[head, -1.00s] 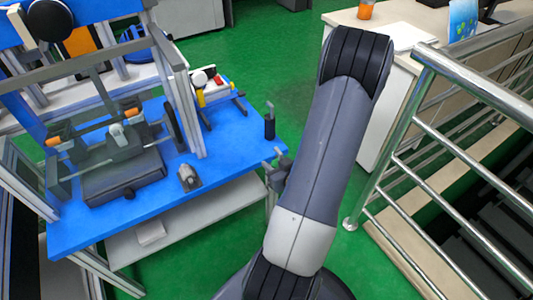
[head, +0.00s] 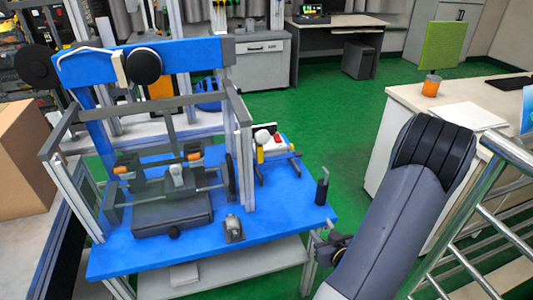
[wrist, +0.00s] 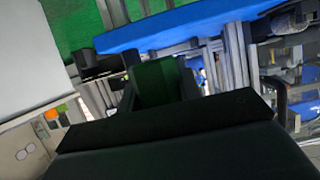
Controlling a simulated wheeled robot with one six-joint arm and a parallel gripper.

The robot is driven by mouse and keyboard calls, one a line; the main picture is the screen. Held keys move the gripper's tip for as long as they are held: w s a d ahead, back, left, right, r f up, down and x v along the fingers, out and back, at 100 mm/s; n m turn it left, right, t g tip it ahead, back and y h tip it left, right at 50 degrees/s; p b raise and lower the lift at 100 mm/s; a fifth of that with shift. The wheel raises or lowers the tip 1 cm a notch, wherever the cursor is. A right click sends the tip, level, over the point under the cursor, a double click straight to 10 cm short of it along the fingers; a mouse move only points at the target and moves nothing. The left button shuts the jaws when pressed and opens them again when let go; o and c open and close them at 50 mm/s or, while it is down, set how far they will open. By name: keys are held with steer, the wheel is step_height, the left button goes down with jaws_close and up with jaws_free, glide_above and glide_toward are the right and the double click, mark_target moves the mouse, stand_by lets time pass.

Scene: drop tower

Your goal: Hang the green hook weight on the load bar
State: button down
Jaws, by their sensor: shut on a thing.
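The green hook weight (wrist: 158,82) shows as a dark green block between the fingers of my gripper (wrist: 159,92) in the wrist view. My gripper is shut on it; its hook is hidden. In the head view my gripper (head: 331,244) is small and partly hidden behind my arm, just off the right edge of the blue table. The weight cannot be made out there. A drop tower frame stands on the table, with a horizontal bar (head: 208,187) carrying orange-ended parts. I cannot tell whether this is the load bar.
The blue table (head: 270,239) has a small dark upright object (head: 322,187) at its right corner and a small grey metal part (head: 233,228) near the front. A metal railing (head: 510,152) and a white counter (head: 410,95) stand at right. Green floor lies between.

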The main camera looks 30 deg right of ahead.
mark_target(275, 150)
steer(key=w+a+r+p, duration=0.4)
steer(key=w+r+p, duration=0.1)
steer(key=w+r, duration=0.85)
steer(key=w+r+x, duration=0.1)
steer(key=r+x, duration=0.1)
steer(key=x, duration=0.7)
stand_by(0.5)
stand_by(0.3)
steer(key=c, duration=0.9)
jaws_free()
